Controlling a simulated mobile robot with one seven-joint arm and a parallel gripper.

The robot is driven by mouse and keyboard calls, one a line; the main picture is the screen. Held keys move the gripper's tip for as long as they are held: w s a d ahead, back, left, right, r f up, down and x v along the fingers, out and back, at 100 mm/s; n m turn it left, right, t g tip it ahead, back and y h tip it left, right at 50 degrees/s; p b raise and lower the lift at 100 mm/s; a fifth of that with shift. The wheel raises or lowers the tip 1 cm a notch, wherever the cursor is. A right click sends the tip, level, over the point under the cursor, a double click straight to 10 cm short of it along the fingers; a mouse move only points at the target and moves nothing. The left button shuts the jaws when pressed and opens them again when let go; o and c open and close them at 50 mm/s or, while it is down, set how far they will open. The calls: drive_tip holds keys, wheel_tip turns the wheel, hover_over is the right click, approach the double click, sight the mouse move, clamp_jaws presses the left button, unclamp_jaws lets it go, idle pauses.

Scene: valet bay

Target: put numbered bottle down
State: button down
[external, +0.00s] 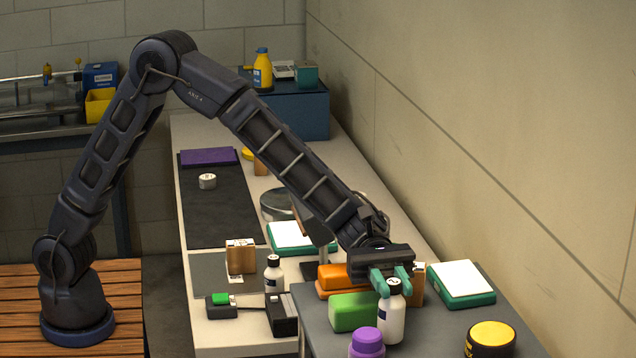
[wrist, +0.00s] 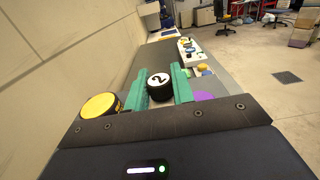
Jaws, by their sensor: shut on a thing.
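The numbered bottle (external: 391,318) is white with a dark cap and stands upright at the grey surface in the external view. In the wrist view its black cap (wrist: 159,86) shows a white disc with the number 2. My gripper (external: 391,284) has green fingers, one on each side of the bottle's top, and is shut on it. The fingers also flank the cap in the wrist view (wrist: 160,84). I cannot tell whether the bottle's base touches the surface, as its lower end is partly hidden by a purple-capped bottle (external: 367,343).
A green block (external: 352,312) and an orange block (external: 340,277) lie left of the bottle. A yellow-lidded black tub (external: 491,338) stands to the right, and a teal-edged white pad (external: 461,283) behind. The grey surface (external: 437,323) between bottle and tub is clear.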

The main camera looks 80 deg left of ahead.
drive_tip(key=shift+f, duration=0.65)
drive_tip(key=c, duration=1.2)
unclamp_jaws()
drive_tip(key=shift+f, duration=0.1)
